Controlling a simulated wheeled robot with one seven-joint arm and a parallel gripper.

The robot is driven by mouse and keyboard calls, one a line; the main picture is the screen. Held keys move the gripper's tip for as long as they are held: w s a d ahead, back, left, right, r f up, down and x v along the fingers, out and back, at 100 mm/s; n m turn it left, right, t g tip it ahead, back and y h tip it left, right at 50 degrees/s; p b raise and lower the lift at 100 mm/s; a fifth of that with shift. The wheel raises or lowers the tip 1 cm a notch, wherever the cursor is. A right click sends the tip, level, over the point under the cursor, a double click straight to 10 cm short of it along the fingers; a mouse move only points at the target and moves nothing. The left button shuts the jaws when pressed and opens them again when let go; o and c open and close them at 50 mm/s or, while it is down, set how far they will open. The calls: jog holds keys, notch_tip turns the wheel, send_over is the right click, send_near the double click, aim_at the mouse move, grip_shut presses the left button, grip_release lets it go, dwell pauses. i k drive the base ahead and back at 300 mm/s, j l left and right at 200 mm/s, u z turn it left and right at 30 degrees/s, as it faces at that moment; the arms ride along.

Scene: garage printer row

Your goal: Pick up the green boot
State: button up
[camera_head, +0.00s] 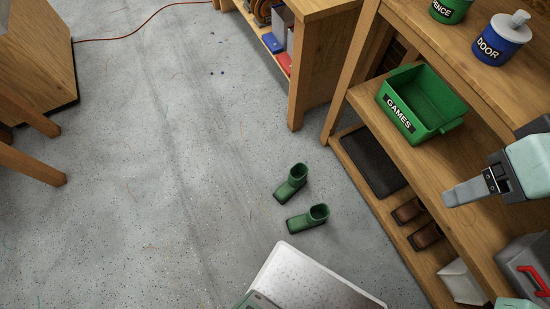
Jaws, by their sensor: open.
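Two green boots stand on the grey concrete floor, left of the wooden shelf unit. One boot (291,184) is a little farther off, and the other boot (308,217) is nearer; both have their toes to the lower left. They are close together but apart. My gripper (450,197) is at the right, in front of the shelf unit, pointing left. It is open, though its grey fingers overlap in this view and the gap between them is hidden. It is well to the right of both boots and touches neither.
The shelf unit (366,110) holds a green GAMES bin (420,104), a dark tray (371,161), brown shoes (425,236) and a grey toolbox (527,268). Blue DOOR (488,51) and green FENCE (447,10) cans stand on top. A red cord (130,35) crosses the floor. The floor left of the boots is clear.

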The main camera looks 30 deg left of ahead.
aim_at(298, 174)
jog(key=k+u, duration=0.15)
jog(key=u, duration=0.35)
jog(key=k+u, duration=0.1)
jog(key=u, duration=0.35)
